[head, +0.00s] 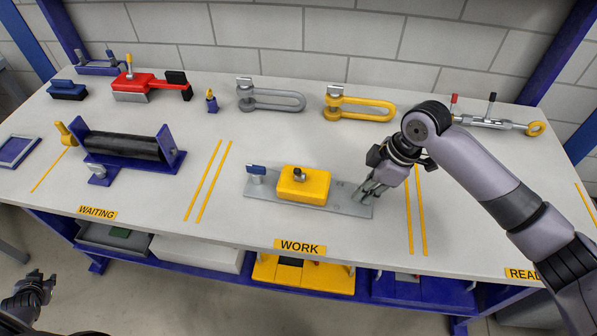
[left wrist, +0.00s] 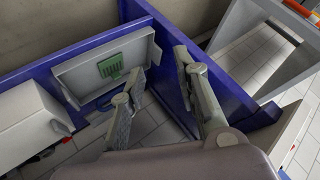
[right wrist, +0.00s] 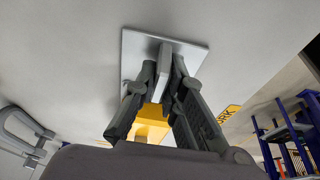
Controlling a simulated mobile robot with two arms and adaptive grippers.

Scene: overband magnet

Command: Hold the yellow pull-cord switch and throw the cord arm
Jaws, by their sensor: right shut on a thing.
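The yellow pull-cord switch (head: 304,185) is a yellow box with a small dark-and-silver fitting on top. It sits on a grey base plate (head: 345,203) in the work area; a blue-topped piece (head: 257,171) stands at the plate's left end. I cannot tell which part is the cord arm. My right gripper (head: 367,190) is at the plate's right end. In the right wrist view it is shut on a grey upright bar (right wrist: 166,57) of the plate, with the yellow box partly hidden behind the fingers. My left gripper (head: 36,283) is open and empty, low beside the bench (left wrist: 160,65).
A black roller in a blue frame (head: 125,147) stands at the left. Along the back are a red device (head: 140,88), a grey shackle (head: 270,98), a yellow shackle (head: 360,106) and a turnbuckle (head: 500,123). The bench is bare around the plate. Bins stand on the shelf below.

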